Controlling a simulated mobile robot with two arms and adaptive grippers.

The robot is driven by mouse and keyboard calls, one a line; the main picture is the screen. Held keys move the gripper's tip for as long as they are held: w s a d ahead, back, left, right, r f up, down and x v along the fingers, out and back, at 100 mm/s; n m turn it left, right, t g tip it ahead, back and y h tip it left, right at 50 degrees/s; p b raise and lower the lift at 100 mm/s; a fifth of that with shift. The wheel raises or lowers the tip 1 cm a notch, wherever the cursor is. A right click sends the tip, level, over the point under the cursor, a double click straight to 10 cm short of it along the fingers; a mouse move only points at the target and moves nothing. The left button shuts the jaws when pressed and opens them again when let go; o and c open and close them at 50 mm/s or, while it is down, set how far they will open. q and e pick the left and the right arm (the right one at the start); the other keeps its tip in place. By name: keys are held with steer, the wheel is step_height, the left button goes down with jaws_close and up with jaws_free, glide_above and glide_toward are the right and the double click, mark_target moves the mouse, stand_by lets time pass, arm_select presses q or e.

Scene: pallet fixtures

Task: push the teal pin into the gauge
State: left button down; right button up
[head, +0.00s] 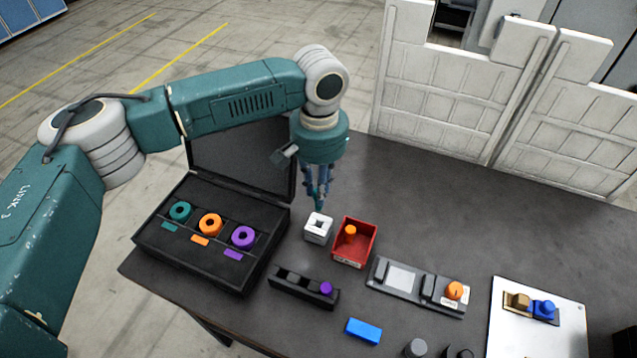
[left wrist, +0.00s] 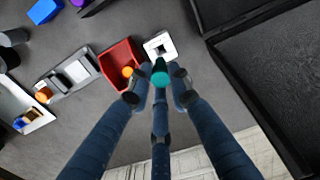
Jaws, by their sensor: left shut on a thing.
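My left gripper (head: 318,190) points down, its fingers shut on the teal pin (head: 319,207). In the left wrist view the teal pin's round end (left wrist: 160,76) shows between the fingertips of my left gripper (left wrist: 158,86). A white block with a dark opening in its top, which looks like the gauge (head: 318,229), stands on the table just below the pin in the head view. In the left wrist view the white block (left wrist: 150,49) lies just beyond the pin, its opening visible. I cannot tell whether they touch. My right gripper is out of view.
A red bin (head: 352,256) with an orange pin stands right beside the white block. An open black case (head: 160,238) holds teal, orange and purple rings at left. A black rack (head: 302,291) with a purple pin and a blue block (head: 364,331) lie in front.

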mark_target(319, 209)
arm_select(q)
step_height(319, 209, down, 3)
steer(key=b, duration=0.3)
steer(key=shift+w, duration=0.1)
steer(key=shift+f+b, duration=0.2)
steer(key=shift+b, duration=0.1)
steer(key=shift+f, duration=0.95)
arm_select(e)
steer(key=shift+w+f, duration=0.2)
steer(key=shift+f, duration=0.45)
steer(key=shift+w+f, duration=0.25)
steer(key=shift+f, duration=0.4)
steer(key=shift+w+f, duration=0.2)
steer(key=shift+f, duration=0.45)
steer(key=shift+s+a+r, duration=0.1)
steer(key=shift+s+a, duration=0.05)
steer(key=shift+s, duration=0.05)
arm_select(q)
steer(key=shift+p, duration=1.3)
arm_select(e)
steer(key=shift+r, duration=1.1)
arm_select(q)
steer(key=shift+f, duration=1.2)
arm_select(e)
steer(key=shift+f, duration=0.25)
